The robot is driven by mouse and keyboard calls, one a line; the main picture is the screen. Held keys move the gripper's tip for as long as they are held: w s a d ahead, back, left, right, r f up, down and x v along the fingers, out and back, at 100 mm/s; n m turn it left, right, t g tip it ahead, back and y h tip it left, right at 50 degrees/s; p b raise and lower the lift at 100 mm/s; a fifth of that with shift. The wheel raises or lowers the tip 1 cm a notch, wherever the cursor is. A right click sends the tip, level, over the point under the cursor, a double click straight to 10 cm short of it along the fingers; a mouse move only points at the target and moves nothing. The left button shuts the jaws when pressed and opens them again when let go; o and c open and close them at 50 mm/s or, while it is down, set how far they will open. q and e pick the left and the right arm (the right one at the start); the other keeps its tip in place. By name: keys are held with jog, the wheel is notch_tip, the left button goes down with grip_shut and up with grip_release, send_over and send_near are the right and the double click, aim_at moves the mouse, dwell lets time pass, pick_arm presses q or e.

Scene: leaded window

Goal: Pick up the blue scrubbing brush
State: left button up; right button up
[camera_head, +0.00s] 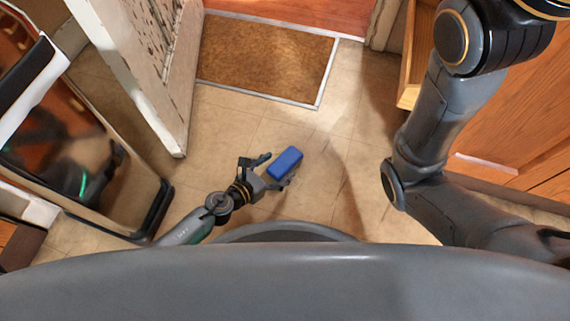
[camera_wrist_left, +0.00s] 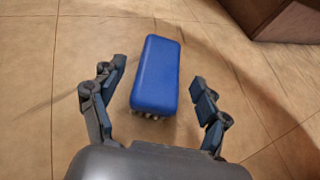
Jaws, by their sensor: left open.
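The blue scrubbing brush (camera_head: 285,162) lies on the tan tiled floor in the head view, ahead of my base. My left gripper (camera_head: 270,171) is right at it, with its fingers spread. In the left wrist view the brush (camera_wrist_left: 156,75) shows its smooth blue top, with pale bristles just visible at its near end. The open left gripper (camera_wrist_left: 157,97) has one finger on each side of the brush's near part, with floor visible between each finger and the brush. My right arm shows on the right of the head view, but its gripper is out of sight.
A brown doormat (camera_head: 265,58) with a pale border lies beyond the brush. A worn white door (camera_head: 150,70) stands open at the left. A dark glossy appliance (camera_head: 85,160) is at far left, and wooden cabinets (camera_head: 520,110) are at right. Floor around the brush is clear.

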pick_arm(q)
jog(key=shift+w+d+f, duration=0.2)
jog(key=shift+w+d, duration=0.05)
jog(key=shift+d, duration=0.05)
jog(key=shift+c, duration=0.5)
jog(key=c, duration=1.2)
jog(key=shift+r, duration=0.1)
